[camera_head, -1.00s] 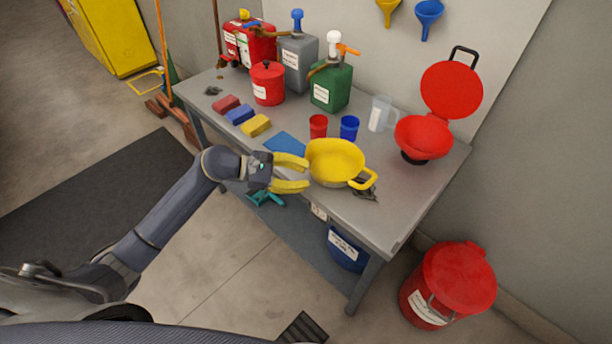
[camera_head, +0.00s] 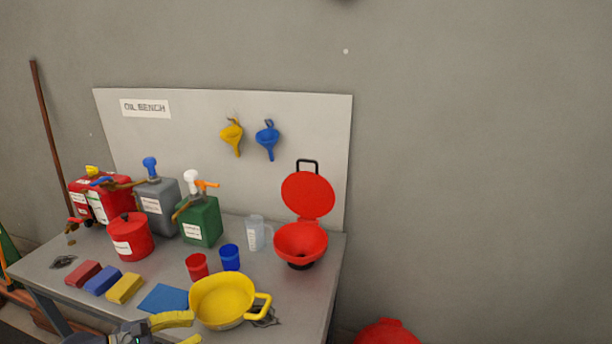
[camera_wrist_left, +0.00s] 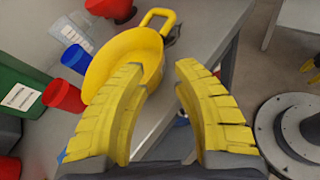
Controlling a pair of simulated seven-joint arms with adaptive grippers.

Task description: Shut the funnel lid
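The red funnel (camera_head: 301,243) stands on the bench at its right end. Its round red lid (camera_head: 307,196) is open, tilted up at the back, with a black handle (camera_head: 307,165) on top. My left gripper (camera_head: 180,331) is at the front edge of the bench, beside the yellow pan, well to the left of and nearer than the funnel. In the left wrist view its yellow fingers (camera_wrist_left: 162,85) are apart with nothing between them. The funnel shows there only as a small part at the top edge.
A yellow pan (camera_head: 223,301) with a handle stands between my left gripper and the funnel. A red cup (camera_head: 197,267), a blue cup (camera_head: 230,257) and a clear jug (camera_head: 255,233) stand left of the funnel. A green can (camera_head: 200,221) is farther left. The board is behind.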

